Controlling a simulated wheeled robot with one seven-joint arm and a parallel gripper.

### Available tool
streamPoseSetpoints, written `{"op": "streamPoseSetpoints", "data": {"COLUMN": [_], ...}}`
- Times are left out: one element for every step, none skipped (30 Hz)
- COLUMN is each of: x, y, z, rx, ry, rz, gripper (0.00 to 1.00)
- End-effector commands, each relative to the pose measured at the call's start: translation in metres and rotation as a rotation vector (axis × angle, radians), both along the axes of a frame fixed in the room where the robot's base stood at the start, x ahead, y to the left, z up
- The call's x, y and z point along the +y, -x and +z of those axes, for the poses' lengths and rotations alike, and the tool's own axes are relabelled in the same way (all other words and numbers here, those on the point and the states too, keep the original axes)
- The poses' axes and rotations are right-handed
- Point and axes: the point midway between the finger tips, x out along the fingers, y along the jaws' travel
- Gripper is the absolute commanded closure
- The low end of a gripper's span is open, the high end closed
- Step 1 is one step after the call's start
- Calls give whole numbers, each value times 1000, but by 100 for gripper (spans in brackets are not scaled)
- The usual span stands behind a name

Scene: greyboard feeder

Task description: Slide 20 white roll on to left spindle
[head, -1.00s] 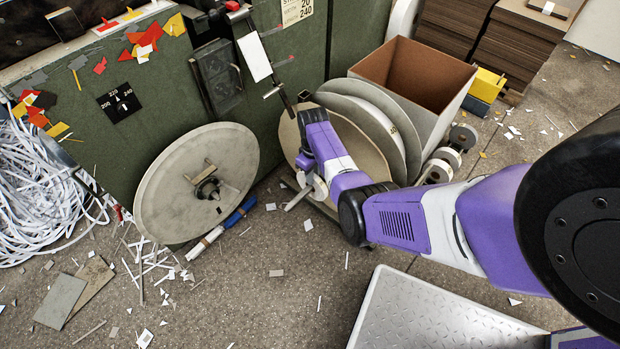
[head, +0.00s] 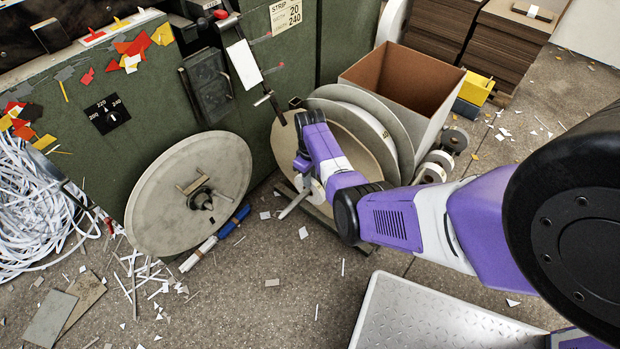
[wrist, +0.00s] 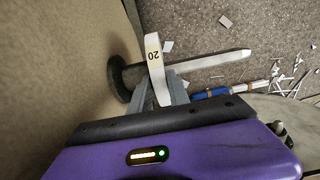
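A narrow white roll marked 20 (wrist: 154,58) stands edge-on in the wrist view, between the grey fingers of my gripper (wrist: 158,88). The fingers look shut on it. It crosses a pale rod (wrist: 215,61) with a dark round flange; I cannot tell whether it is around the rod or in front. In the head view my gripper (head: 303,165) is at the face of the beige right disc (head: 288,135), and the rod (head: 294,205) points down-left below it. The left spindle (head: 201,197) sticks out from the middle of the grey left disc (head: 160,205) and looks bare.
A grey-flanged reel (head: 405,130) stands behind my arm, before an open cardboard box (head: 400,75). Small rolls (head: 437,165) sit to its right. A blue-and-white rod (head: 215,240) lies below the left disc. Shredded strips (head: 40,200) pile at left; scraps litter the floor.

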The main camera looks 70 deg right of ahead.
Motion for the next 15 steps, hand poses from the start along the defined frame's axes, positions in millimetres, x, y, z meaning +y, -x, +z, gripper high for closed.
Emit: {"op": "streamPoseSetpoints", "data": {"x": [0,0,0,0,0,0,0,0,0,0,0,0,0,0,0], "y": [0,0,0,0,0,0,0,0,0,0,0,0,0,0,0], "z": [0,0,0,0,0,0,0,0,0,0,0,1,3,6,10], "rx": [0,0,0,0,0,0,0,0,0,0,0,0,0,-1,0], "ry": [0,0,0,0,0,0,0,0,0,0,0,0,0,1,0], "rz": [0,0,0,0,0,0,0,0,0,0,0,0,0,0,0], "gripper": [66,60,57,57,57,57,57,57,57,57,57,57,57,57,57]}}
